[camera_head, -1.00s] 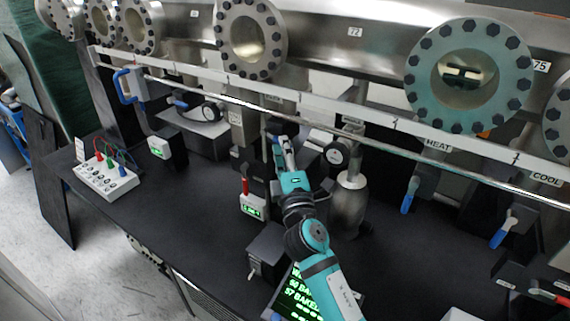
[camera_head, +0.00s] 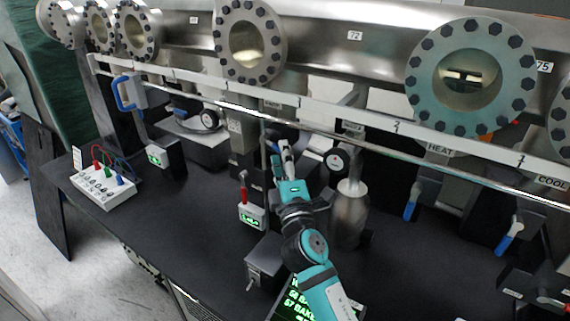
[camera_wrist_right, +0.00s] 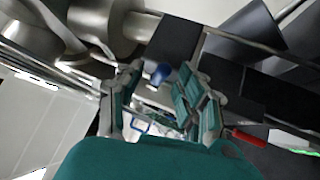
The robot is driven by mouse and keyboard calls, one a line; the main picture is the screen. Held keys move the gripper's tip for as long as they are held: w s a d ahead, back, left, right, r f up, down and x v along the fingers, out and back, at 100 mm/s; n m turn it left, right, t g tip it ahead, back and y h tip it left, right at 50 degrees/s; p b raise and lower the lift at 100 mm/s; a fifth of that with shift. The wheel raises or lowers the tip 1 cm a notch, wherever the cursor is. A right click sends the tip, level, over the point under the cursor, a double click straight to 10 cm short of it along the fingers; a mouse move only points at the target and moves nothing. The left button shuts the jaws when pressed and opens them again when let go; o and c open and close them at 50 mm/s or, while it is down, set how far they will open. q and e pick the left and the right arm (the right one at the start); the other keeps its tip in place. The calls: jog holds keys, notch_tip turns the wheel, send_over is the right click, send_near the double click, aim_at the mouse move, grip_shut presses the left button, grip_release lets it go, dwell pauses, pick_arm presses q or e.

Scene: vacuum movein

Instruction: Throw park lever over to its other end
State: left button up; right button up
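A small blue lever knob (camera_wrist_right: 160,73), which I take to be the park lever, shows between and just beyond the right fingertips in the right wrist view. In the head view the lever is mostly hidden by the gripper, below a small label (camera_head: 272,104) too blurred to read surely. My right gripper (camera_head: 286,148) reaches up to it from the lower right; in the wrist view its two fingers (camera_wrist_right: 160,82) are apart, one on each side of the knob. Contact cannot be told. My left gripper is not in view.
A steel rail (camera_head: 330,130) runs across above the bench (camera_head: 205,220). A steel bulb-shaped vessel (camera_head: 350,215) stands right of my arm and a red-handled switch box (camera_head: 252,215) left. Blue HEAT (camera_head: 412,203) and COOL (camera_head: 508,238) levers hang to the right.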

jog(key=v, duration=1.2)
